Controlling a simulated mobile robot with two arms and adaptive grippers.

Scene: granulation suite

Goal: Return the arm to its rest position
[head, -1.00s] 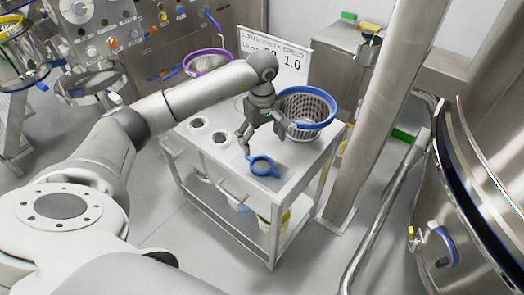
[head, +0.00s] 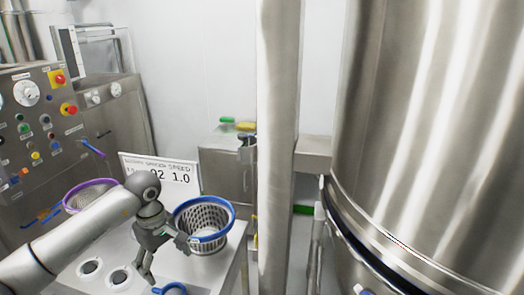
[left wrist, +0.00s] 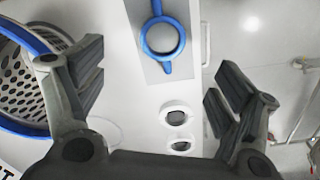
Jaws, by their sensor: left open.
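My left arm (head: 75,238) comes in from the left over the cart in the head view. My left gripper (head: 165,262) is open and empty, above the cart top beside the blue-rimmed basket (head: 205,240). In the left wrist view the two fingers of the left gripper (left wrist: 155,90) are spread wide with nothing between them. Beyond them lies a blue ring with handles (left wrist: 163,38) on a grey plate, apart from the fingers. The blue ring also shows at the bottom edge of the head view (head: 172,289). My right gripper is not in view.
The cart top (head: 75,283) has round openings (head: 120,277). A sign (head: 165,172) and a purple-rimmed basket (head: 90,194) stand behind. A steel post (head: 278,150) and a large steel vessel (head: 430,130) are to the right. A control panel (head: 38,125) is at the left.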

